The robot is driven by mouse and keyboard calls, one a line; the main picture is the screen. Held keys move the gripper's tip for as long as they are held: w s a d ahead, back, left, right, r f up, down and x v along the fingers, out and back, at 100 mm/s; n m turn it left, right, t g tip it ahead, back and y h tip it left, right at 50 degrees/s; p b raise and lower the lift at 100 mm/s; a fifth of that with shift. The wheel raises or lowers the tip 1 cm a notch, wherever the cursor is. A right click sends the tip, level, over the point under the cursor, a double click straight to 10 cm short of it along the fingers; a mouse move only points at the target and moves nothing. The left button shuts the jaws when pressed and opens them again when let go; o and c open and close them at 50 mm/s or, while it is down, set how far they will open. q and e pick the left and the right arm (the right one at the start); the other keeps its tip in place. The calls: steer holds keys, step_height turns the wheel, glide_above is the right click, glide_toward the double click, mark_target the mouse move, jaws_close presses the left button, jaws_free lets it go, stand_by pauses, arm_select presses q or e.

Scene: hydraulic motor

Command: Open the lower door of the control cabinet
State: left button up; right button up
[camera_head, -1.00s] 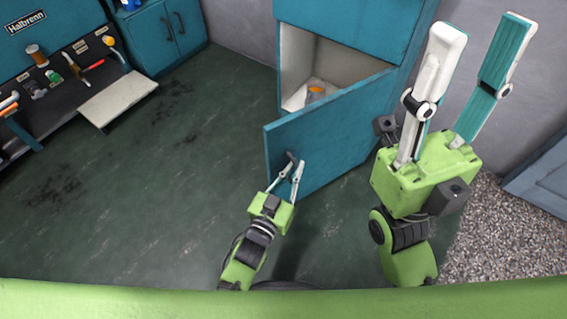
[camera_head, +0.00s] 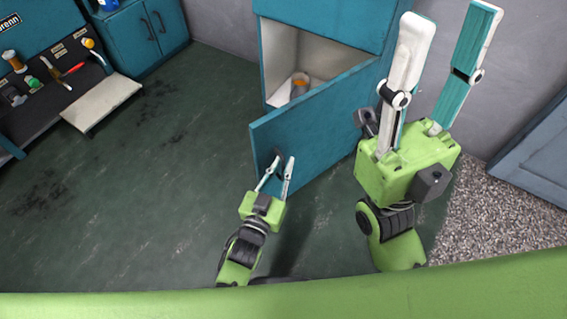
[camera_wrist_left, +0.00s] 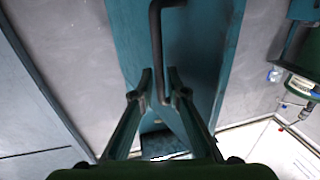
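The control cabinet (camera_head: 335,8) is teal. Its lower door (camera_head: 312,135) stands ajar, swung out toward me, and shows a pale interior (camera_head: 325,60). The door's dark bar handle (camera_head: 278,160) is near its free edge; it also shows in the left wrist view (camera_wrist_left: 156,45). My left gripper (camera_head: 281,160) is at this handle. In the left wrist view its fingers (camera_wrist_left: 160,72) stand apart on either side of the handle's lower end, with a small gap; contact is unclear. My right gripper (camera_head: 447,25) is open and empty, raised to the right of the door.
An orange-and-white object (camera_head: 300,85) sits inside the cabinet. A workbench with tools (camera_head: 40,85) and a teal cupboard (camera_head: 145,35) are at the left. The dark green floor (camera_head: 150,200) left of the door is clear. A blue-grey panel (camera_head: 540,155) stands at the right.

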arm_select(q)
steer(key=v, duration=1.1)
steer(key=shift+s, duration=0.3)
steer(key=shift+a, duration=0.15)
